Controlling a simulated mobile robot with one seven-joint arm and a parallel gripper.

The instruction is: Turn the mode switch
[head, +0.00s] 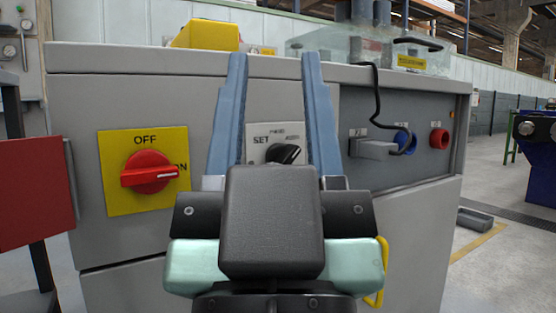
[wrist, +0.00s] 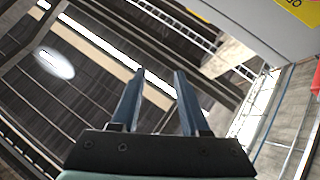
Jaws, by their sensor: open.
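The mode switch (head: 283,153) is a black knob on a light plate marked "SET", on the front of a grey cabinet (head: 210,95). Part of its plate and lettering is hidden behind my gripper. My gripper (head: 274,58) is open and empty, its two blue fingers pointing up on either side of the switch in the head view. I cannot tell how far it is from the panel. In the wrist view the open fingers (wrist: 160,73) point toward the ceiling, and the switch does not show there.
A red rotary switch (head: 150,172) on a yellow plate marked "OFF" and "ON" is to the left. A grey plug with a black cable (head: 376,149), a blue socket (head: 403,141) and a red socket (head: 439,138) are to the right. A red panel (head: 33,192) stands at far left.

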